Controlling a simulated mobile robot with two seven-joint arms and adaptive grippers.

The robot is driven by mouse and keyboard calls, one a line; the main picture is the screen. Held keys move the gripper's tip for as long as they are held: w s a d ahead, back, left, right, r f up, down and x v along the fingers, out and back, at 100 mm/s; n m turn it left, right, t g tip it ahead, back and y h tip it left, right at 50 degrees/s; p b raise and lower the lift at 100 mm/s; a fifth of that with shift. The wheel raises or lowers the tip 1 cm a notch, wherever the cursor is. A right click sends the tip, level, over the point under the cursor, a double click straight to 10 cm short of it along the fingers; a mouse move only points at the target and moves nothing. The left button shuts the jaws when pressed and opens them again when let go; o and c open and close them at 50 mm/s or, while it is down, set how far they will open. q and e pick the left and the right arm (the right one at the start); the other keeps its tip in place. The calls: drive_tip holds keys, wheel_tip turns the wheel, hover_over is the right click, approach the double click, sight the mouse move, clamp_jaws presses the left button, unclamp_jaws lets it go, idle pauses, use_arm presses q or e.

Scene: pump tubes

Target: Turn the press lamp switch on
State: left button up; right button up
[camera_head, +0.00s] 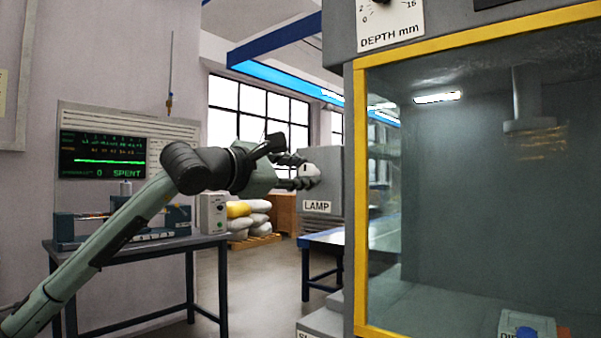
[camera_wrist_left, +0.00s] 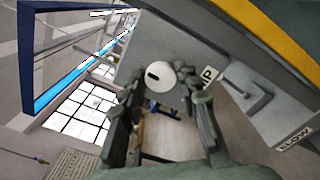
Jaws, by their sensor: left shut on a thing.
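The press lamp switch is a round pale knob (camera_head: 309,169) on the side of a grey box (camera_head: 330,160) with a LAMP label (camera_head: 317,206). In the left wrist view the knob (camera_wrist_left: 160,77) shows a short dark mark on its face. My left gripper (camera_head: 304,172) reaches in from the left, and its dark fingers are closed on the knob from two sides. In the left wrist view the fingertips (camera_wrist_left: 161,84) sit at either side of the knob. My right gripper is not in view.
The press cabinet with a yellow frame (camera_head: 361,200) and glass front stands right of the box. A bright strip (camera_head: 438,97) shows at the glass; I cannot tell if it is a reflection. A table (camera_head: 150,245) with equipment and a screen (camera_head: 103,155) stand at left.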

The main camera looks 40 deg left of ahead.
use_arm(q)
drive_tip(key=m, duration=0.3)
drive_tip(key=shift+m, duration=1.5)
drive_tip(key=shift+f+m, duration=0.1)
drive_tip(key=shift+m, duration=0.9)
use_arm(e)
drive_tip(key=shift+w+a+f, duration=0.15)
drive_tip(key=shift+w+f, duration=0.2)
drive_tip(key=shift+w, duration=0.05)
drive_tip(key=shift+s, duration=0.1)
use_arm(q)
drive_tip(key=o, duration=1.1)
drive_tip(key=shift+o, duration=0.2)
